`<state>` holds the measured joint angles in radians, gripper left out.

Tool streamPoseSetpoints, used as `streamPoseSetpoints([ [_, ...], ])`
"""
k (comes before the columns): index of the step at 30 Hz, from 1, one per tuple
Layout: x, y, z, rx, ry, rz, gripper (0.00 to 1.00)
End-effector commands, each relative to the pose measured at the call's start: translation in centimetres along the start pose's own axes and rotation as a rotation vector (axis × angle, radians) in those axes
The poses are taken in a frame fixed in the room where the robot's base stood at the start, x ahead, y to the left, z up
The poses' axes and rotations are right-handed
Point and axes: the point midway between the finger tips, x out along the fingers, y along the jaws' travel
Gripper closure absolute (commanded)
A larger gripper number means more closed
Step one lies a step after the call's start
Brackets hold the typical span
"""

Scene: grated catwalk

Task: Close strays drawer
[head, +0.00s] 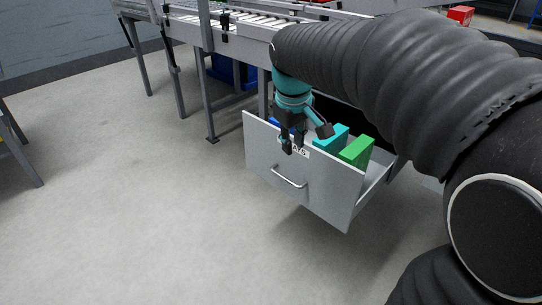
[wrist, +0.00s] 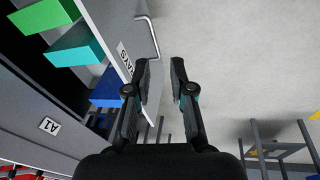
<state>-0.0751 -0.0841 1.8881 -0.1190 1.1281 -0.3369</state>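The strays drawer (head: 310,183) is a light grey drawer pulled out under the conveyor, with a silver bar handle (head: 288,178) on its front. It holds a green block (head: 356,151), a teal block (head: 331,140) and a blue block (head: 274,121). In the wrist view the drawer front (wrist: 108,28) with its label and the handle (wrist: 150,38) show at the upper left. My gripper (head: 294,148) is at the drawer front's top edge, above the handle. In the wrist view its fingers (wrist: 162,75) are apart with nothing between them. Whether it touches the drawer front cannot be told.
A roller conveyor (head: 250,22) on grey legs stands behind the drawer. A blue bin (head: 232,70) sits beneath it. Open concrete floor (head: 130,210) lies in front and to the left. A label marked A1 (wrist: 49,126) is on a grey surface beside the drawer.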

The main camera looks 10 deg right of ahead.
Motion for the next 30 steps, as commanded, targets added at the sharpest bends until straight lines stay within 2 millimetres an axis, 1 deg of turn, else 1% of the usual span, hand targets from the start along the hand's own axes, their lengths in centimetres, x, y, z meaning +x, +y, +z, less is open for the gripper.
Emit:
streamPoseSetpoints([
  [1,1.9,0.2,-1.5,-0.036,-0.025,-0.002,0.77],
  [3,3.4,0.6,-3.3,-0.08,-0.051,-0.004,0.77],
  [6,5.2,1.0,-5.3,-0.134,-0.083,-0.005,0.77],
  [9,6.4,1.2,-6.6,-0.171,-0.105,-0.007,0.77],
  [12,7.2,1.4,-7.3,-0.191,-0.117,-0.008,0.77],
  [17,8.2,1.4,-7.5,-0.201,-0.123,-0.009,0.77],
  [20,9.6,1.4,-7.3,-0.2,-0.125,-0.01,0.77],
  [30,15.8,1.4,-6.5,-0.199,-0.125,-0.01,0.77],
])
